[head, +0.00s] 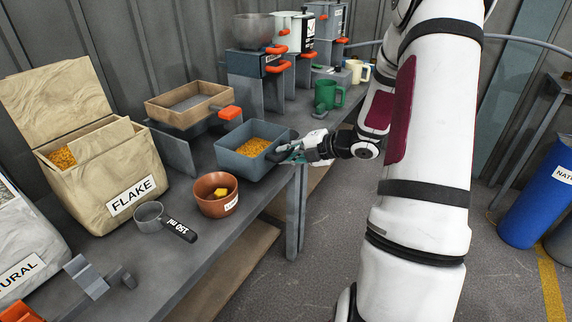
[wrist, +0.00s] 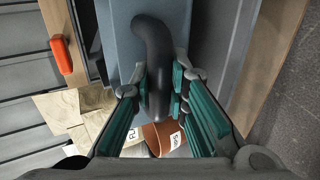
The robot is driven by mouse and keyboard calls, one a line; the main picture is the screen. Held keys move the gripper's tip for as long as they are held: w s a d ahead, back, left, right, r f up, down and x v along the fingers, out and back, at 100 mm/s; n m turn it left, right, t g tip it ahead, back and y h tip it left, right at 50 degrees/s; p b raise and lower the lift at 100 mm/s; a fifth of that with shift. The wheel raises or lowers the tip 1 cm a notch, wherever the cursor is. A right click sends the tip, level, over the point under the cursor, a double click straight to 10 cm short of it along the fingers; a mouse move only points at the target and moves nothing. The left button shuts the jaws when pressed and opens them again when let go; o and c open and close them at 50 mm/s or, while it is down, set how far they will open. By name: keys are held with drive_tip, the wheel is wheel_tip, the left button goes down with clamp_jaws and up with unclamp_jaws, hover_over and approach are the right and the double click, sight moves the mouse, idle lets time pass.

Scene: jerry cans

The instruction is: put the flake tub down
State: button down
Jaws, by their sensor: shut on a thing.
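The flake tub (head: 237,163) is a blue-grey rectangular tub with orange flakes inside. In the head view it is level at the right edge of the workbench, and I cannot tell whether its base touches the top. My gripper (head: 292,151) is at the tub's right side, shut on its black handle. In the wrist view my gripper (wrist: 163,90) has its teal-padded fingers on both sides of the curved black handle (wrist: 153,45). The tub's wall (wrist: 203,35) shows behind the handle.
The workbench (head: 200,258) holds a FLAKE bag (head: 105,185), a brown bowl (head: 215,206), a 150 ml scoop (head: 150,218) and a tan tray (head: 170,113) on a stand, close left of the tub. A green mug (head: 326,95) stands behind. Blue barrel (head: 540,190) at right.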

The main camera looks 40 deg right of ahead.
wheel_tip(320, 180, down, 4)
drive_tip(key=shift+w+r+b, duration=0.15)
drive_tip(key=shift+r+b, duration=0.05)
drive_tip(key=shift+b, duration=0.65)
drive_tip(key=c, duration=1.6)
unclamp_jaws()
drive_tip(key=shift+o, duration=0.2)
drive_tip(key=p+v, duration=0.4)
drive_tip(key=v, duration=0.8)
drive_tip(key=w+d+r+m+g+h, duration=0.1)
drive_tip(key=w+r+m+g+h, duration=0.1)
drive_tip(key=w+r+m+h, duration=0.45)
drive_tip(key=s+a+r+m+g+h, duration=0.2)
drive_tip(key=s+a+r+m+h, duration=0.15)
drive_tip(key=s+r+m, duration=0.35)
drive_tip(key=s+a+r+m+g+y, duration=0.1)
drive_tip(key=s+a+m+g+y, duration=0.4)
drive_tip(key=s+a, duration=2.1)
drive_tip(key=m+g, duration=0.2)
drive_tip(key=m, duration=0.1)
drive_tip(key=shift+m+y, duration=0.35)
drive_tip(key=shift+y, duration=0.05)
